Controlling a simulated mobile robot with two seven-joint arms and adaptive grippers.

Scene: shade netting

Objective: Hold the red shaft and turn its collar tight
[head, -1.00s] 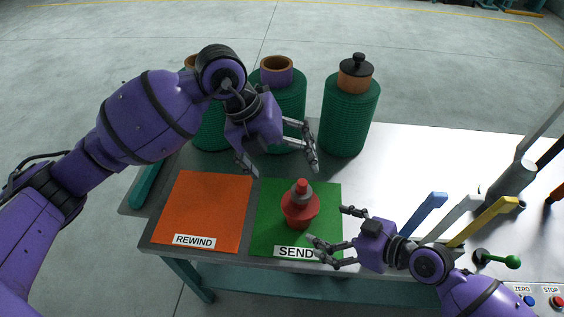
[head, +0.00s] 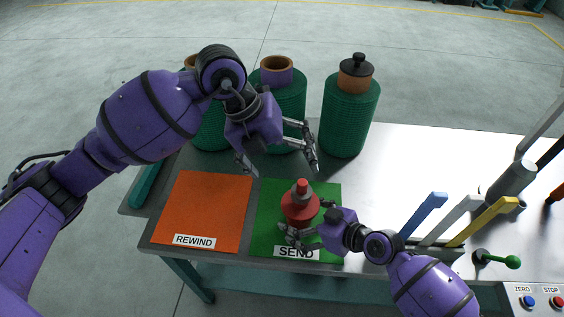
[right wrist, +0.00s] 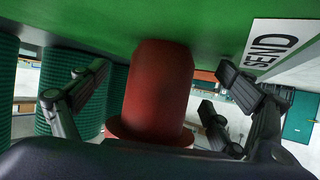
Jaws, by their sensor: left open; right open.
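In the right wrist view the red shaft (right wrist: 158,90) fills the middle, between the spread fingers. My right gripper (head: 296,223) is open low at the shaft's near right side, with fingers around the lower body; contact cannot be told. My left gripper (head: 279,170) is open and empty, pointing down above the mat's back edge, higher than the collar and to its upper left.
An orange REWIND mat (head: 205,210) lies bare at the left. Green netting rolls (head: 350,115) stand along the back. Blue, white and yellow levers (head: 428,212) and a green-knobbed handle (head: 512,262) are at the right.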

